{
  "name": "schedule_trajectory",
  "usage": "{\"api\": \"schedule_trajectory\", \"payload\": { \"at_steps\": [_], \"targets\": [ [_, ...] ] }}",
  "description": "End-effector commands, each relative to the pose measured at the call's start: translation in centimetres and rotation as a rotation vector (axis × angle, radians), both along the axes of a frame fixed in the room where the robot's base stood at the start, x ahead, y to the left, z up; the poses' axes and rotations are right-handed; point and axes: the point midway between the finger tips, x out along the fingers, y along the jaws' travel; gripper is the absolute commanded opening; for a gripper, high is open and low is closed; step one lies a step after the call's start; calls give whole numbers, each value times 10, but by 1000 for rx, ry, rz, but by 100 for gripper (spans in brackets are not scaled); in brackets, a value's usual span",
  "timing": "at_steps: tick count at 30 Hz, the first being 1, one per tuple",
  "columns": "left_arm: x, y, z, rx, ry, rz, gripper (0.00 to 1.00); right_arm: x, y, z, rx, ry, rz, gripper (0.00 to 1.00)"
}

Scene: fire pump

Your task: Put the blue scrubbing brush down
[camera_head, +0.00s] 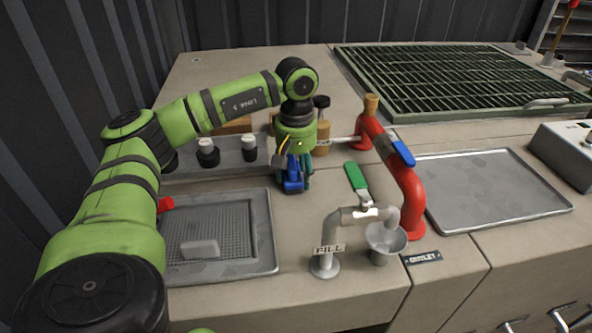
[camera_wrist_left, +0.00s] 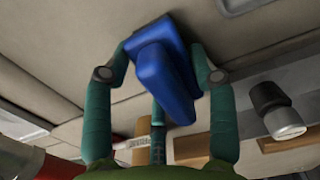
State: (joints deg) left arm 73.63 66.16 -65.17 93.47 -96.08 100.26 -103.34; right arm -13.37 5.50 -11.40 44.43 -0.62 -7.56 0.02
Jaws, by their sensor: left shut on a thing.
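The blue scrubbing brush (camera_head: 291,180) is in my left gripper (camera_head: 293,178), above or at the beige counter between the left tray and the red pipe. I cannot tell whether the brush touches the counter. Its far side is hidden. My right gripper is not in view.
A grey tray (camera_head: 262,240) with a mesh mat lies at the left. A red pipe (camera_head: 411,205) with a blue lever and a FILL tap (camera_head: 330,235) with a green lever stand to the right. An empty tray (camera_head: 500,190) lies further right. Black-and-white bottles (camera_head: 208,153) stand behind.

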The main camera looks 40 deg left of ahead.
Motion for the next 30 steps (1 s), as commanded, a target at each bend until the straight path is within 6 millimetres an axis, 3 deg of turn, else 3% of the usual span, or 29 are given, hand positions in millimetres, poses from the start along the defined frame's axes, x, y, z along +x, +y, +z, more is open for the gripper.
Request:
{"api": "schedule_trajectory", "payload": {
  "at_steps": [1,2,3,17,30],
  "targets": [
    [0,0,-2,0,0,0,23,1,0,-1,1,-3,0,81],
    [0,0,-1,0,0,0,69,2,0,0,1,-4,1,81],
    [0,0,-1,0,0,0,81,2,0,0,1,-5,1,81],
    [1,0,7,0,-2,0,81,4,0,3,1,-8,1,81],
    [2,-1,97,-2,-5,-1,81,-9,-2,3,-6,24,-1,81]
  ]
}}
